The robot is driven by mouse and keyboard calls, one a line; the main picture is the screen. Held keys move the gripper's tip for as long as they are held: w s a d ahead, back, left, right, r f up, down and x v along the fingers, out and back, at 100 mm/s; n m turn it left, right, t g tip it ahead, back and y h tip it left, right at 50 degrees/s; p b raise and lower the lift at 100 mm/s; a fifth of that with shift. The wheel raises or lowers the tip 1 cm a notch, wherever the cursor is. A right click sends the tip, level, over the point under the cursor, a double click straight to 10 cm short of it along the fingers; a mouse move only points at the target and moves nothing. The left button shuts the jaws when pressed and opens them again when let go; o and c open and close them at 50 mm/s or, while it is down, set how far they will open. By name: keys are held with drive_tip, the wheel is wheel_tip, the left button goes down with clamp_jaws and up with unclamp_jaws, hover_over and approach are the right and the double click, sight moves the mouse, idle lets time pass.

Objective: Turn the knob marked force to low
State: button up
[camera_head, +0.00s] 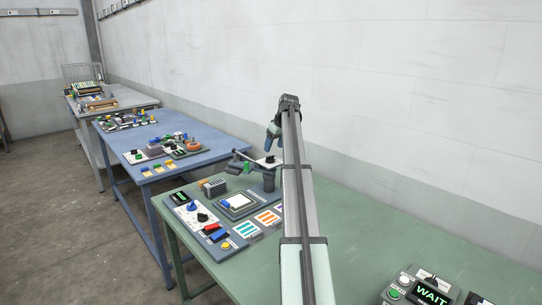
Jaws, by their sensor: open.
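A light control panel (208,224) lies at the left end of the green table. It carries a blue knob (192,207), a black knob (202,217), a red part (211,229), a blue part and a yellow button (226,245). The markings are too small to read, so I cannot tell which knob is marked force or where it points. My arm rises through the middle of the view and bends down at its top. My gripper (270,144) is small and partly hidden there, open, apart from the panel and to its upper right in the picture.
A grey press-like fixture (264,172) stands beyond the panel, with a square plate (237,204) and coloured striped cards (267,217) nearby. A box with a WAIT display (431,294) sits at the lower right.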

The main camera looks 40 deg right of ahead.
sight(271, 159)
drive_tip(key=shift+x, duration=3)
drive_tip(key=shift+r, duration=0.1)
drive_tip(key=c, duration=1.1)
